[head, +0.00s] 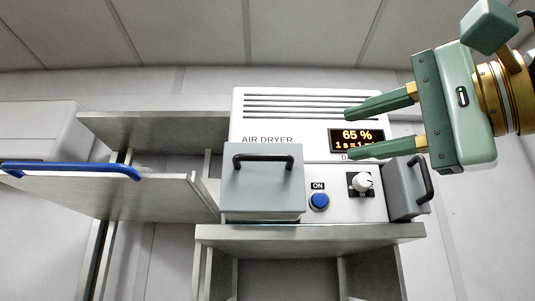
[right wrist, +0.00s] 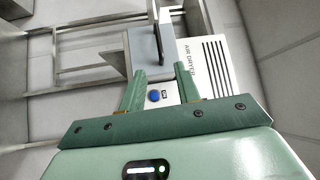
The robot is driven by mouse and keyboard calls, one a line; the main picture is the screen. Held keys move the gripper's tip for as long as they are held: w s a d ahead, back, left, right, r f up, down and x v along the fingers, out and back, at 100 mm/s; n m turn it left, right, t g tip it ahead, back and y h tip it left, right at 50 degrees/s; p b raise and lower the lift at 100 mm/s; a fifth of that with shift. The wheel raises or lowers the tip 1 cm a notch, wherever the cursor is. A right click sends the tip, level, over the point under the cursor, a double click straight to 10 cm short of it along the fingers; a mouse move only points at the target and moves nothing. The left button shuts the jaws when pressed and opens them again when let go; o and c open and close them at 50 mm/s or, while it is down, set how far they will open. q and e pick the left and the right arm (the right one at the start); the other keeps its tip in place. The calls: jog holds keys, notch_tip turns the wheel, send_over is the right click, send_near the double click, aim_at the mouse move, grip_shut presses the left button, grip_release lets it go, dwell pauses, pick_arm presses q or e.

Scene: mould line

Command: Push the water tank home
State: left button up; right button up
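The white air dryer (head: 310,104) stands on a grey metal stand in the head view. A grey box with a black handle (head: 262,190) juts out from its front left. A second, smaller grey box with a black handle (head: 402,202) sticks out at its right side. No label shows which one is the water tank. My right gripper (head: 350,133) is open and empty, its fingers apart before the display, apart from both handles as far as I can see. In the right wrist view a grey box (right wrist: 145,48) shows beyond the fingers. My left gripper is out of view.
The lit display (head: 357,140) reads 65 %. A blue button (head: 319,201) marked ON and a white knob (head: 362,182) sit between the boxes. A grey metal panel with a blue handle (head: 75,169) reaches out at left. The stand top (head: 310,233) is below.

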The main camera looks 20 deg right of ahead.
aim_at(272, 157)
jog(key=p+x, duration=0.5)
jog(key=x, duration=1)
jog(key=shift+f, duration=0.1)
jog(key=shift+w+a+f, duration=0.1)
jog(key=shift+w+a, duration=0.05)
jog(key=shift+w, duration=0.55)
jog(key=shift+s, duration=0.1)
grip_shut()
